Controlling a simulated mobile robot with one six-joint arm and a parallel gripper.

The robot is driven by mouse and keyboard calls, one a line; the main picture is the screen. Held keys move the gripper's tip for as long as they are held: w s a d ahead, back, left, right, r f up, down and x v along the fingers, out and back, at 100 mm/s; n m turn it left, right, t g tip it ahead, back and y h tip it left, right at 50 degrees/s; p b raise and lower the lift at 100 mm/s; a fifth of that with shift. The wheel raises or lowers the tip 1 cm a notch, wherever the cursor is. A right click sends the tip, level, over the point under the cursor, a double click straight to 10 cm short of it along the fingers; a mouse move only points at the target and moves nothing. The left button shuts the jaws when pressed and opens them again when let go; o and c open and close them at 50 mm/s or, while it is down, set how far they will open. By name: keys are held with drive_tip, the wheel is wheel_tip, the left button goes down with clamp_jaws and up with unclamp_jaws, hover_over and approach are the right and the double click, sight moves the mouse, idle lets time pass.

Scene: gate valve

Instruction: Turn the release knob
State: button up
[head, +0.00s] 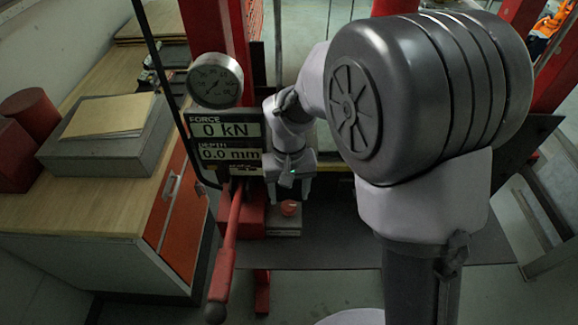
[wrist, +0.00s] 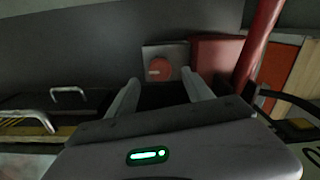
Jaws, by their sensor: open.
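The release knob (head: 289,208) is a small round red knob on a grey block beside the red pump body, low in the middle of the head view. In the wrist view the knob (wrist: 160,69) shows face-on on its grey plate. My gripper (head: 290,194) is open and empty, close to the knob. In the wrist view its two fingers (wrist: 160,84) point toward the knob, which appears between and just beyond their tips. I cannot tell the exact gap, and no contact shows.
A long red lever (head: 229,240) stands left of the knob; it also shows in the wrist view (wrist: 262,42). A pressure gauge (head: 215,80) and a display (head: 226,140) reading 0 kN and 0.0 mm are above. A workbench (head: 85,205) is at left.

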sight(289, 206)
wheel_tip(289, 206, up, 13)
drive_tip(key=p, duration=0.2)
drive_tip(key=shift+f, duration=0.15)
drive_tip(key=s+d+f+m+t+y+b, duration=0.1)
drive_tip(key=s+d+f+m+t+b, duration=0.2)
drive_tip(key=s+b, duration=0.5)
drive_tip(key=s+d+f+m+t+y+b, duration=0.1)
drive_tip(key=s+d+f+m+t+b, duration=0.1)
drive_tip(key=s+d+f+b, duration=0.4)
drive_tip(key=s+f+m+b, duration=0.1)
drive_tip(key=s+f+b, duration=0.1)
drive_tip(key=s+b, duration=0.1)
drive_tip(key=shift+s+t+b, duration=0.25)
drive_tip(key=shift+t+b, duration=0.15)
drive_tip(key=shift+b, duration=0.45)
